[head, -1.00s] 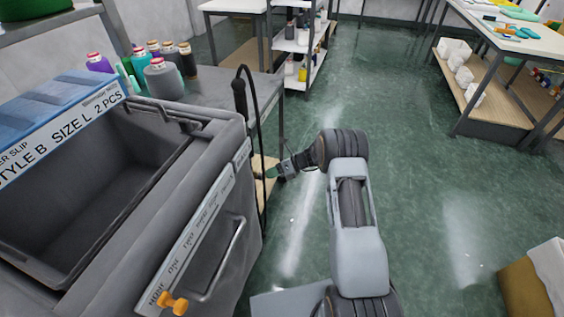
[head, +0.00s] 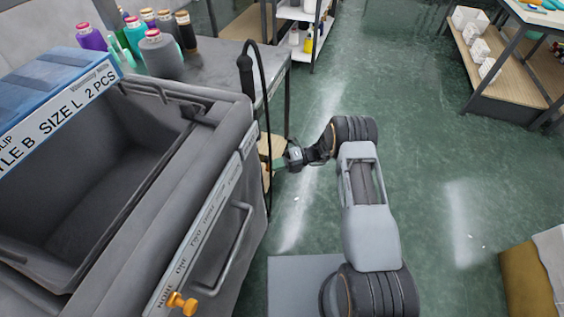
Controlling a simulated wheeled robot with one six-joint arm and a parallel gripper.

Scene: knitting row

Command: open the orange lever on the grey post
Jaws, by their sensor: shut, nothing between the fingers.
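I see no orange lever on a grey post in this view. The only small orange part is a knob (head: 183,303) at the "NONE" end of a labelled strip on the front of a grey bin, low in the picture. My gripper (head: 282,163) is shut and small in the view, to the right of the bin and close to a black cable. It is well above and right of the orange knob in the picture, apart from it. Its fingertips are hard to make out against a tan surface behind.
The grey bin (head: 226,150) fills the left, with a bar handle on its front. Thread spools (head: 160,52) stand on a grey table behind it. A black cable (head: 265,120) loops beside the bin. Shelving stands at the back and a table at upper right.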

